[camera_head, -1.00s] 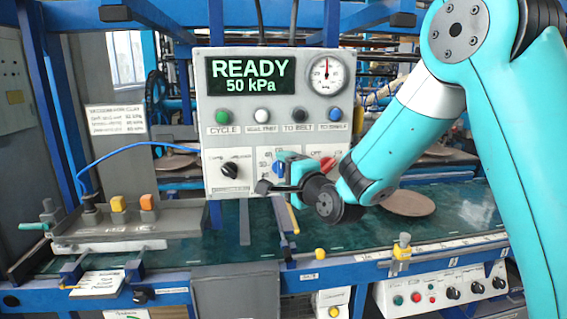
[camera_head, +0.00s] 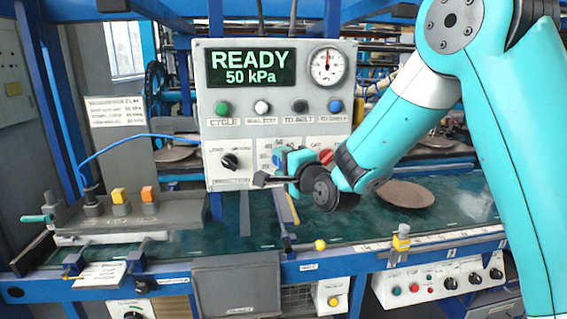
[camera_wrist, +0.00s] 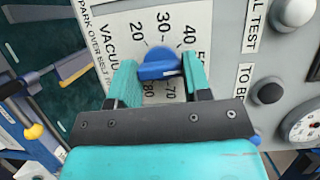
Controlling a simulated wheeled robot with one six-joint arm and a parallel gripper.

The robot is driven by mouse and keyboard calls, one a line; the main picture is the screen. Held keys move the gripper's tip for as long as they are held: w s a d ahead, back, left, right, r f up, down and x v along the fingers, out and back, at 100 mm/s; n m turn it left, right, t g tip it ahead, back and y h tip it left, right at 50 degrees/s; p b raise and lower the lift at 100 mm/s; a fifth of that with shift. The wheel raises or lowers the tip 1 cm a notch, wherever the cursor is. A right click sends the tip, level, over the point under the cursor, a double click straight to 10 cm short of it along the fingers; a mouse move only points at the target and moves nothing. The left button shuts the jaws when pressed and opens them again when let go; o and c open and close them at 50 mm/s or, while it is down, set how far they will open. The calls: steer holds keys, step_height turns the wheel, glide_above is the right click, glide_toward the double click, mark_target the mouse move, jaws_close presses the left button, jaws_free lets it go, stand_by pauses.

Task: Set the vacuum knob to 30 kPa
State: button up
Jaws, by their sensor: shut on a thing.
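The blue vacuum knob (camera_wrist: 158,70) sits on a white dial plate (camera_wrist: 163,22) with printed numbers, among them 20, 30, 40, 70 and 80. My gripper (camera_wrist: 160,82) is shut on the knob, one teal finger on each side of its bar. The bar lies nearly level in the wrist view, its right end toward the partly hidden 50 mark. In the head view my gripper (camera_head: 289,165) is at the panel's lower middle and hides most of the knob. The display (camera_head: 252,68) reads READY, 50 kPa.
A round gauge (camera_head: 327,65) is beside the display. Several push buttons run below it, including a green one (camera_head: 222,107). A black knob (camera_head: 229,161) is left of my gripper and a red knob (camera_head: 326,156) close on its right. A round plate (camera_head: 405,194) lies on the green belt.

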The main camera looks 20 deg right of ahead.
steer(key=n+g+h, duration=0.1)
steer(key=n, duration=0.2)
steer(key=n+g+h+b, duration=0.1)
steer(key=n+h, duration=0.1)
steer(key=n, duration=0.2)
steer(key=n+g+h, duration=0.1)
steer(key=n+h, duration=0.1)
steer(key=n, duration=0.2)
steer(key=shift+a+r+g+b, duration=0.2)
steer(key=shift+g+b, duration=0.2)
steer(key=shift+n, duration=0.3)
stand_by(0.5)
steer(key=o, duration=0.9)
steer(key=b+v, duration=0.3)
steer(key=v, duration=1.4)
steer(key=shift+s+a+r+b, duration=0.15)
steer(key=shift+s+a+b, duration=0.05)
steer(key=shift+b, duration=0.2)
